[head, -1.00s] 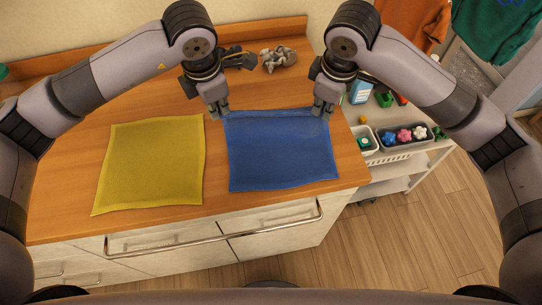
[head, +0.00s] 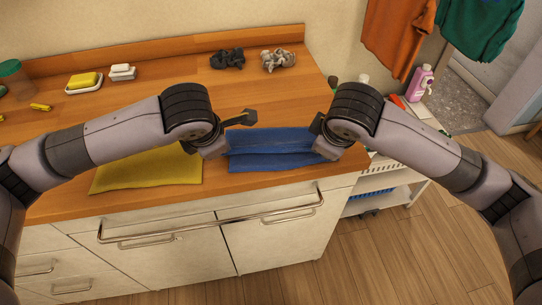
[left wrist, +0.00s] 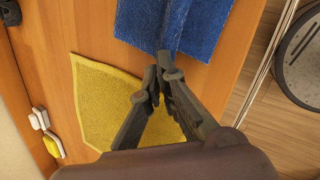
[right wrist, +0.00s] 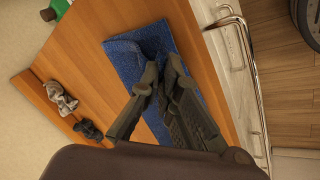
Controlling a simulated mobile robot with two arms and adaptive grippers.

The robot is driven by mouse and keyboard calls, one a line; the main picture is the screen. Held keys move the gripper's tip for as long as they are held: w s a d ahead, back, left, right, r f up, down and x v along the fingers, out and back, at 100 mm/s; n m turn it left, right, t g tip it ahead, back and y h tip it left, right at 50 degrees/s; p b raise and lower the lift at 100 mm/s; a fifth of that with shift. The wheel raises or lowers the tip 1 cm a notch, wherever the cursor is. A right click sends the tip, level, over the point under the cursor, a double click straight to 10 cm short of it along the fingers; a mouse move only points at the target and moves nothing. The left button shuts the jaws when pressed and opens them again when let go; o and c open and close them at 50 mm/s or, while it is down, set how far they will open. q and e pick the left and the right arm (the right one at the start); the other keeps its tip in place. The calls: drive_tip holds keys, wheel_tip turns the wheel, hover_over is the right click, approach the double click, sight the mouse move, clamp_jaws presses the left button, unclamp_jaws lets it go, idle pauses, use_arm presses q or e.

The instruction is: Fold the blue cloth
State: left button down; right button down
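The blue cloth (head: 270,140) lies near the counter's front edge, with a raised ridge running across it between my grippers. It looks partly doubled over. In the left wrist view, my left gripper (left wrist: 160,70) has its fingertips together at the end of a dark raised strip of the blue cloth (left wrist: 200,30). In the right wrist view, my right gripper (right wrist: 163,70) has its fingertips closed at the opposite side of the blue cloth (right wrist: 128,62).
A yellow cloth (head: 150,170) lies to the left, partly under my left arm. Crumpled dark (head: 228,59) and grey (head: 277,60) cloths lie at the back. A soap dish (head: 84,84) is back left. A white cart (head: 400,180) stands right of the counter.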

use_arm(q)
drive_tip(key=shift+w+a+f, duration=0.1)
drive_tip(key=shift+w+f, duration=0.05)
drive_tip(key=shift+f, duration=0.1)
use_arm(e)
drive_tip(key=shift+w+d+f, duration=0.1)
drive_tip(key=shift+w+f, duration=0.1)
drive_tip(key=shift+f, duration=0.05)
drive_tip(key=shift+s, duration=0.1)
use_arm(q)
drive_tip(key=shift+r, duration=0.1)
use_arm(e)
drive_tip(key=shift+r, duration=0.1)
